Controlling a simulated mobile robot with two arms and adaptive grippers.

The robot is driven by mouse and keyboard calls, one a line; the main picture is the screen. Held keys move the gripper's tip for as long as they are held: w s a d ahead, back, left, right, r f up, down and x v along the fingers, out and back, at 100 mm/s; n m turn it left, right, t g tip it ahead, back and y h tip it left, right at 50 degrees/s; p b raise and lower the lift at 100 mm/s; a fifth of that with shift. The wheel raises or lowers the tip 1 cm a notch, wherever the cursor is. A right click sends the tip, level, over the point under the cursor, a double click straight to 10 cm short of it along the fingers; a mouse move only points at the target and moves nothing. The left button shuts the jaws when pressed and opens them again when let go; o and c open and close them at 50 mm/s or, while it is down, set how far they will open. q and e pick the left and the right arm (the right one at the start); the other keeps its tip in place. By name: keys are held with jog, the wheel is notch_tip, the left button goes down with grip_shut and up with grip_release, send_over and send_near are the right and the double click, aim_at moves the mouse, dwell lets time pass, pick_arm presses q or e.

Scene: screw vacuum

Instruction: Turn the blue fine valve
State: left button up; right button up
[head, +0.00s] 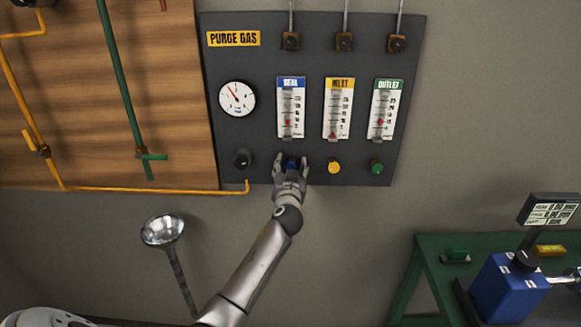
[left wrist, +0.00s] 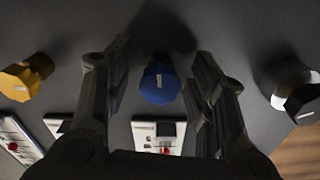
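The blue fine valve (left wrist: 160,84) is a small faceted blue knob with a pale mark, on the dark purge gas panel (head: 300,60). In the head view the blue valve (head: 291,163) shows between the fingers of my left gripper (head: 291,160). In the left wrist view my left gripper (left wrist: 160,95) is open. Its fingers stand on either side of the knob with a gap on each side, not touching it. My right gripper is not in view.
A yellow knob (head: 333,166) and a green knob (head: 377,166) are right of the blue one. A black knob (head: 242,158) is to its left. A pressure gauge (head: 237,98) and blue, yellow and green labelled flow meters sit above. A green table (head: 430,270) stands lower right.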

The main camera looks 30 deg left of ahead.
pick_arm(q)
jog(key=c, duration=1)
jog(key=shift+f+n+b, duration=0.2)
jog(key=shift+n+b, duration=0.3)
jog(key=shift+b, duration=0.3)
jog(key=n+b, duration=0.4)
jog(key=b, duration=0.1)
jog(key=shift+f+n+b, duration=0.1)
jog(key=shift+n+b, duration=0.95)
jog(key=shift+n, duration=0.35)
jog(key=shift+n+b, duration=0.4)
jog(key=shift+n, duration=0.7)
jog(key=o, duration=1.1)
jog(key=shift+r, duration=0.2)
jog(key=shift+c, duration=0.2)
